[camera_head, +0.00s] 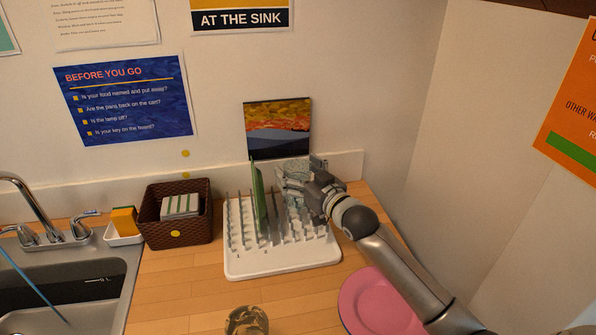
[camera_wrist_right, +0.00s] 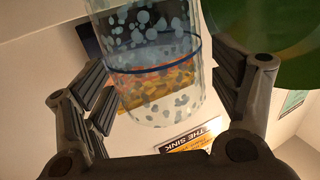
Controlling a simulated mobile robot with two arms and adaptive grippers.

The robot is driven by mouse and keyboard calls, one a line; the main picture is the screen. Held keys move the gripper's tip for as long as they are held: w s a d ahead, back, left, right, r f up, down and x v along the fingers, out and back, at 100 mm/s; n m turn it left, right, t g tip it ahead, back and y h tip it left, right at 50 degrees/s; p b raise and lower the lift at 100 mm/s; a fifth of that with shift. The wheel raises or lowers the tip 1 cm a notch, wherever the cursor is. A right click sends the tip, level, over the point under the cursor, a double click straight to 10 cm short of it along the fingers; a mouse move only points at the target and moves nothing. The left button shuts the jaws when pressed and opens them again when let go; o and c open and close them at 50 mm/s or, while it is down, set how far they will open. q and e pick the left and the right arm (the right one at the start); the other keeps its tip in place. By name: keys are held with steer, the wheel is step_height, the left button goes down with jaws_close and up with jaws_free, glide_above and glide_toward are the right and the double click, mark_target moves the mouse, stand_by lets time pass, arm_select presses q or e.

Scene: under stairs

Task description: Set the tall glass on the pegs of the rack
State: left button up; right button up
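The tall glass (camera_head: 293,168) is clear with pale dots. In the head view it is at the back right of the white rack (camera_head: 285,271), partly behind my right gripper (camera_head: 305,180). In the right wrist view the glass (camera_wrist_right: 155,75) has a dark blue band and lies between the widely spread fingers of the right gripper (camera_wrist_right: 165,95). A gap shows on both sides, so the gripper looks open around it. I cannot tell whether the glass rests on the pegs. My left gripper is out of view.
A green plate (camera_head: 257,195) stands in the rack, left of the glass. A brown basket (camera_head: 180,238) is left of the rack; a pink plate (camera_head: 375,303) is at front right. A patterned cup (camera_head: 246,321) stands in front. The sink (camera_head: 75,290) is at left. Walls close the back and right.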

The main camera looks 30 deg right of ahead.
steer(key=shift+r, duration=0.15)
steer(key=shift+s+d, duration=0.1)
steer(key=shift+s, duration=0.45)
steer(key=s+d+b, duration=0.1)
steer(key=s+b, duration=0.1)
steer(key=s, duration=0.8)
steer(key=shift+s+d, duration=0.2)
steer(key=shift+s, duration=0.2)
steer(key=shift+r, duration=0.1)
